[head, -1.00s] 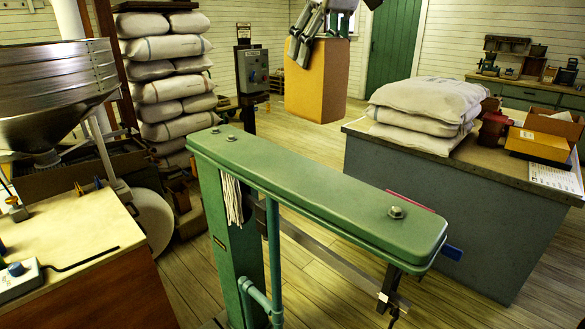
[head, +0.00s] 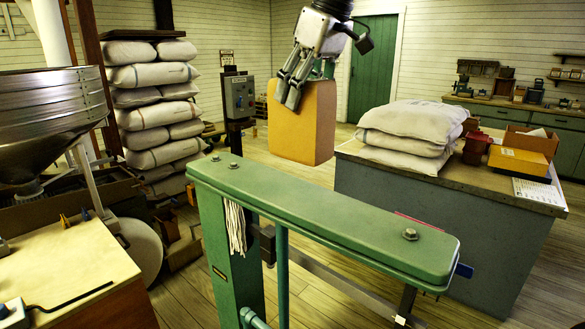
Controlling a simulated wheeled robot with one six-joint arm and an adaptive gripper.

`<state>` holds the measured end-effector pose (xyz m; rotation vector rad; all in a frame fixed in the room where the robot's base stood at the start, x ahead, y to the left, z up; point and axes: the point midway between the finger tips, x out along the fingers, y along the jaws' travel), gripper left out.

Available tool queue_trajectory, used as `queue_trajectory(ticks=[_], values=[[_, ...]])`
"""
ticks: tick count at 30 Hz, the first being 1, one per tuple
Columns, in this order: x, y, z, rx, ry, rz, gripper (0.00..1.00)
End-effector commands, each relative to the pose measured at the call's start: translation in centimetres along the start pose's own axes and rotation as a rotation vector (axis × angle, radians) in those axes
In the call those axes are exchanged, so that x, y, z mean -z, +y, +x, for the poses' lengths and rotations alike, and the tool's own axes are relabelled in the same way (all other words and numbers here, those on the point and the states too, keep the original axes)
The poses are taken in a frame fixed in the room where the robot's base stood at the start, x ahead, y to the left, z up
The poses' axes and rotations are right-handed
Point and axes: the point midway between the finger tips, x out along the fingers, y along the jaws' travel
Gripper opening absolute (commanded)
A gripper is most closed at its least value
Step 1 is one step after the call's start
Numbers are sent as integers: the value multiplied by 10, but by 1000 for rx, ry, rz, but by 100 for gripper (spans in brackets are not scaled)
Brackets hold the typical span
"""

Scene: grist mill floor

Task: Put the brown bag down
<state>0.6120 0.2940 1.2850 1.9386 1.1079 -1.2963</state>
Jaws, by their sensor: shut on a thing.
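The brown bag (head: 310,122) is a boxy, upright, orange-brown block in the upper middle of the head view. My gripper (head: 293,92) is shut on its top left edge and holds it up in the air. The bag appears above and behind the green beam (head: 320,218), with a gap between them in the picture. The far finger is partly hidden behind the bag's top.
A grey counter (head: 440,215) at right carries stacked white sacks (head: 412,125), a red container (head: 476,148) and boxes. Tall sack stacks (head: 155,105) and a control box (head: 239,97) stand behind at left. A wooden table (head: 60,265) fills the lower left. Plank floor lies open between.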

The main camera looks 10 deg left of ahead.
Motion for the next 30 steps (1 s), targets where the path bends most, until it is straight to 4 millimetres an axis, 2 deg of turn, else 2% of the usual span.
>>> queue_trajectory(ticks=[3, 6, 11, 18, 30], values=[[-9, 0, 21, 0, -1, 0, 0], [-14, 0, 34, 0, 1, 0, 0], [-18, 0, 44, 0, 2, 0, 0], [-30, 0, 72, 0, 1, 0, 0], [-32, 0, 78, 0, 3, 0, 0]])
